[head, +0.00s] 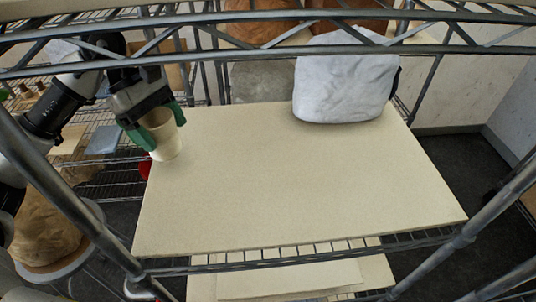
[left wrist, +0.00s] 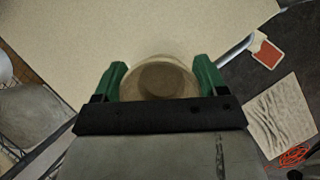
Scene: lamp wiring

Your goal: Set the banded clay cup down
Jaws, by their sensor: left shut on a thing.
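The clay cup (head: 167,148) is pale cream with a browner inside, and it looks roughly upright. It is at the left end of the cream board (head: 300,190), near its back left corner. I cannot tell whether its base touches the board. My left gripper (head: 159,124), with green fingers, is shut on the cup near its rim. In the left wrist view the cup (left wrist: 158,80) sits between the two green fingers (left wrist: 160,84), its round mouth facing the camera and its lower part hidden. My right gripper is not in view.
A white cloth-like bundle (head: 345,78) stands at the board's back right. Wire shelf rails cross the top, and posts stand at both front corners. A red thing (head: 145,170) shows by the board's left edge. The board's middle and front are clear.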

